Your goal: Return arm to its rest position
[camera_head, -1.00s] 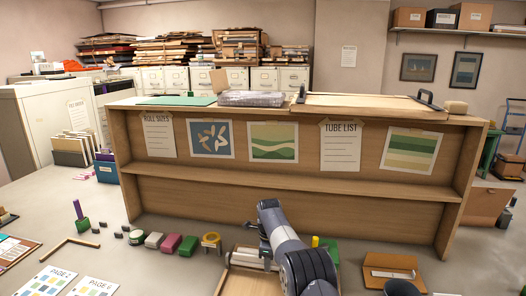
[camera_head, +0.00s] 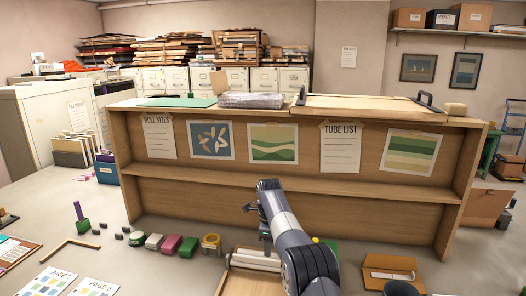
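My arm (camera_head: 285,228) rises from the bottom middle, its grey and dark links in front of the wooden shelf unit. My gripper (camera_head: 248,207) shows as a small dark shape at the left of the arm's upper end. It is above the table, apart from the things on it, and I see nothing held in it. It is too small to tell whether its fingers are open or shut.
A wooden tray (camera_head: 237,284) lies below the arm. The wooden shelf unit (camera_head: 300,184) spans the back.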

